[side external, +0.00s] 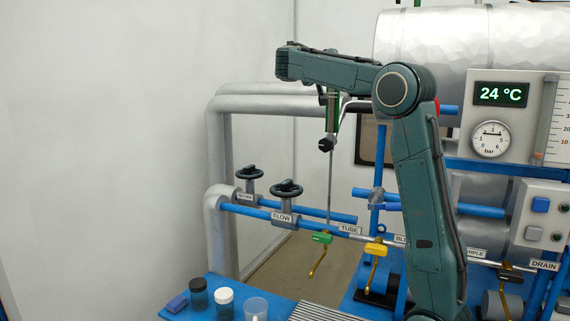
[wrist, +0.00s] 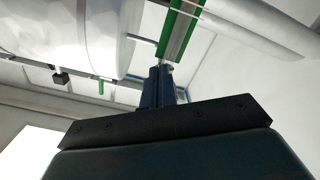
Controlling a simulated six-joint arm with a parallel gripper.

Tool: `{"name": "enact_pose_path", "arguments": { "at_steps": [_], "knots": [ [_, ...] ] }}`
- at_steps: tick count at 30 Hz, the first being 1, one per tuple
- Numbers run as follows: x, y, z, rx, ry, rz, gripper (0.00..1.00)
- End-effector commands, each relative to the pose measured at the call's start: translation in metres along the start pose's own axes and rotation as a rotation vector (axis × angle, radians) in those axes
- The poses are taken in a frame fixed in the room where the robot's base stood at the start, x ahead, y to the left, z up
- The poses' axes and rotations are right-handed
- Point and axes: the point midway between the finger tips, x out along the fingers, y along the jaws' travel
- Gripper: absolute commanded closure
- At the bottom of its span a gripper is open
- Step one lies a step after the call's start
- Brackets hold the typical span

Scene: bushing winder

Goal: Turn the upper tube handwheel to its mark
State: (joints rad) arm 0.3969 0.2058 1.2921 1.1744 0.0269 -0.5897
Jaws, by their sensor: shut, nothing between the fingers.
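A green-framed upright tube (side external: 332,112) stands behind my forearm in the side view, with a small black knob (side external: 325,145) at its foot. No upper handwheel or mark can be made out there; my forearm covers the tube's top. In the wrist view my gripper (wrist: 164,68) is shut and empty, its dark fingers pointing up the picture. A green-framed part (wrist: 180,30) shows just beyond the fingertips; whether they touch it cannot be told. In the side view my fingers cannot be made out clearly.
Two black handwheels, RETURN (side external: 249,173) and FLOW (side external: 286,188), stand on the blue pipes at lower left. A large silver tank (side external: 470,40) is behind my arm. The left side is open.

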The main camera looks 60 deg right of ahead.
Motion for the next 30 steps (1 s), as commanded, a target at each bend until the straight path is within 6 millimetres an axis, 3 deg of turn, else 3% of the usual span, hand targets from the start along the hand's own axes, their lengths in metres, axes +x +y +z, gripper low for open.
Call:
{"name": "enact_pose_path", "arguments": {
  "at_steps": [8, 30],
  "knots": [
    [-0.005, 0.000, 0.000, 0.000, 0.000, -0.001, 1.00],
    [-0.060, 0.000, 0.000, -0.001, -0.001, 0.000, 1.00]
  ]
}}
